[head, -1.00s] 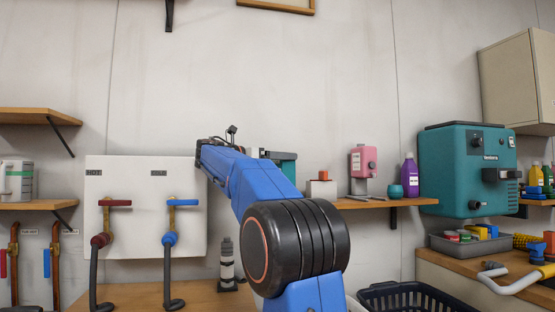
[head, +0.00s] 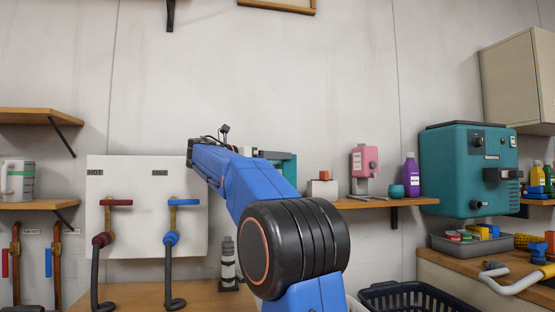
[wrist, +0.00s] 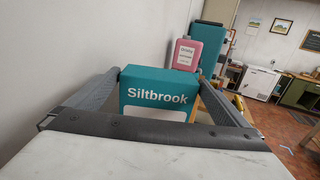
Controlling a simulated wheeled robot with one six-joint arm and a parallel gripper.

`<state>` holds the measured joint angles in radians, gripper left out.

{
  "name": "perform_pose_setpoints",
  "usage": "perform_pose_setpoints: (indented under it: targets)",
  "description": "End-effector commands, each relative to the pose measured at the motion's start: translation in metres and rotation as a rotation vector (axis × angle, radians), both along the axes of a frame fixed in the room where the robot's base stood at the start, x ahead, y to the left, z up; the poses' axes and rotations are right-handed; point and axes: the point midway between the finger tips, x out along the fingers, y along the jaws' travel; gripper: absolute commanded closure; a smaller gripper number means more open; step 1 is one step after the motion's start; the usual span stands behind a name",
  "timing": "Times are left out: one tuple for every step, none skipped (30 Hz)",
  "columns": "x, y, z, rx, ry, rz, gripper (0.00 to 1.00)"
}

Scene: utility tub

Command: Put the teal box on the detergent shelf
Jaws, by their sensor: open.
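The teal box, labelled Siltbrook (wrist: 158,93), stands upright in the wrist view between and just beyond the tips of my open gripper (wrist: 160,78). Its lower part is hidden by the gripper. In the head view the teal box (head: 289,167) shows only in part behind my blue arm, and its base is hidden, so its contact with the shelf cannot be seen. The wooden detergent shelf (head: 370,203) runs along the wall to the right of my arm. My gripper is mostly hidden behind the arm in the head view.
A white block with a red top (head: 321,187), a pink dispenser (head: 363,162), a small teal pot (head: 396,191) and a purple bottle (head: 410,176) stand on the shelf. A teal machine (head: 467,170) is at its right. The hot-cold tap panel (head: 145,225) is at the left.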

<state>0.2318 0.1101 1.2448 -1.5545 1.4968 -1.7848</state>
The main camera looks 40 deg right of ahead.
Motion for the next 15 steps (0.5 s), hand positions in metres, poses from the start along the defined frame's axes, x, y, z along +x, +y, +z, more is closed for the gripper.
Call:
perform_pose_setpoints:
  targets:
    - [0.003, 0.01, 0.0, 0.0, 0.0, 0.004, 0.0]
    - [0.003, 0.016, 0.0, 0.0, 0.0, 0.004, 0.0]
    - [0.004, 0.023, 0.0, -0.001, 0.0, 0.004, 0.0]
    - [0.006, 0.029, 0.0, -0.001, 0.0, 0.004, 0.0]
    - [0.006, 0.034, 0.0, -0.001, 0.0, 0.004, 0.0]
    - [0.007, 0.041, 0.0, -0.001, 0.0, 0.004, 0.0]
    - [0.008, 0.046, 0.0, -0.001, 0.0, 0.004, 0.0]
    - [0.009, 0.052, 0.0, -0.001, 0.0, 0.003, 0.0]
    - [0.01, 0.058, 0.0, -0.001, 0.0, 0.003, 0.0]
    - [0.011, 0.062, 0.0, -0.001, 0.0, 0.003, 0.0]
    - [0.011, 0.066, 0.0, -0.001, 0.0, 0.003, 0.0]
    - [0.012, 0.071, 0.0, 0.0, 0.0, 0.002, 0.0]
    - [0.012, 0.075, 0.0, 0.0, 0.0, 0.002, 0.0]
    - [0.013, 0.077, 0.0, 0.0, 0.0, 0.002, 0.0]
    - [0.013, 0.081, 0.0, 0.0, 0.0, 0.002, 0.0]
